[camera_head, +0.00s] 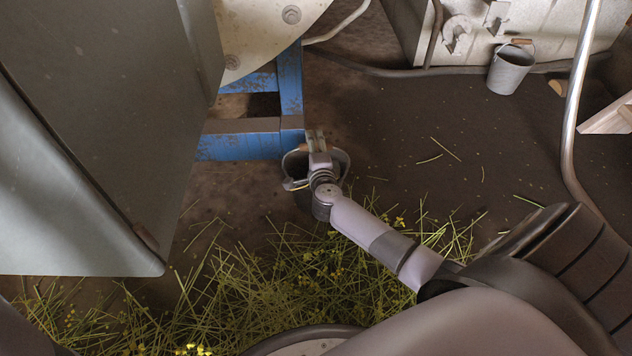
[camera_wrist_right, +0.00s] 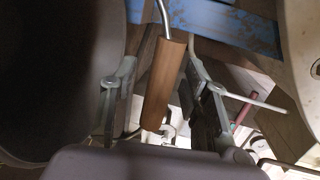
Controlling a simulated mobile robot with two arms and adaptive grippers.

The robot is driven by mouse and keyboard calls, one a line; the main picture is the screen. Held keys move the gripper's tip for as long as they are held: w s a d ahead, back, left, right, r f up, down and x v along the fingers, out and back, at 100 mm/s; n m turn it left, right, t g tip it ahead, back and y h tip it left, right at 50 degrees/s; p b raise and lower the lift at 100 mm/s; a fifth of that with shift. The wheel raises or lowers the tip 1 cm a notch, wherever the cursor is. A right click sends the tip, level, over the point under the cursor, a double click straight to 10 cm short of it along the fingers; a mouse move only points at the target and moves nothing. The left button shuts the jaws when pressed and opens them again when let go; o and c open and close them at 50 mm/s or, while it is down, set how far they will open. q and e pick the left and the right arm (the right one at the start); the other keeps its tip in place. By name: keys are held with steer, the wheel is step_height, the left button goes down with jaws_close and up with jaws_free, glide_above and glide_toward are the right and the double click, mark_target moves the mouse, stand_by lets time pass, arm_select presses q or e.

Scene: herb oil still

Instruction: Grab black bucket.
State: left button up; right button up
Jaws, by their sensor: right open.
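A dark bucket (camera_head: 296,166) stands on the floor by the blue frame, partly hidden under my right gripper (camera_head: 316,142). In the right wrist view, the bucket's dark rounded body (camera_wrist_right: 60,70) fills the left side. Its wooden handle grip (camera_wrist_right: 165,85) on a metal bail lies between the two spread fingers of my right gripper (camera_wrist_right: 161,82). The fingers are open, with gaps visible on both sides of the grip. My left gripper is not in view.
A second, grey bucket (camera_head: 510,69) stands at the back right by a pale panel. A blue frame (camera_head: 240,146) is just behind the dark bucket. A large grey cabinet (camera_head: 100,110) blocks the left. Cut herb stalks (camera_head: 250,290) litter the floor; the middle right floor is mostly clear.

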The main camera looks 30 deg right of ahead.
steer(key=shift+c, duration=0.4)
jaws_close()
stand_by(0.4)
